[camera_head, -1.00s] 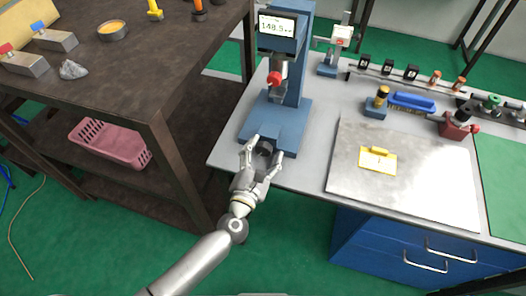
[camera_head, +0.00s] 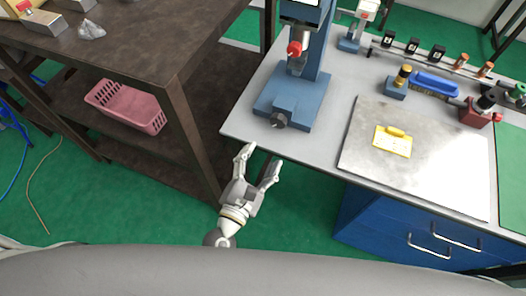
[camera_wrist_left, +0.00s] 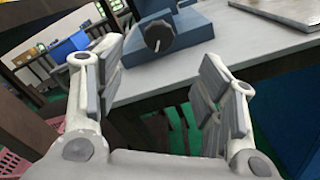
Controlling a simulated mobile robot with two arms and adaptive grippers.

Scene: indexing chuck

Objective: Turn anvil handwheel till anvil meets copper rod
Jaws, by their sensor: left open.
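The anvil handwheel is the dark round knob (camera_head: 279,119) low on the front of a blue measuring stand (camera_head: 308,97). It also shows in the left wrist view (camera_wrist_left: 159,36), with a pale mark on its face. My left gripper (camera_head: 259,160) is open and empty, off the table's front edge and apart from the handwheel. In the left wrist view its two fingers (camera_wrist_left: 162,72) are spread, with the handwheel beyond and between them. A red knob (camera_head: 294,48) sits higher on the stand. I cannot make out the copper rod or the anvil. My right gripper is out of view.
The grey table edge (camera_head: 300,157) lies just beyond my left gripper. A dark shelf unit (camera_head: 185,70) with a pink basket (camera_head: 126,106) stands left. A metal plate (camera_head: 420,170) with a yellow piece (camera_head: 393,142) lies right of the stand.

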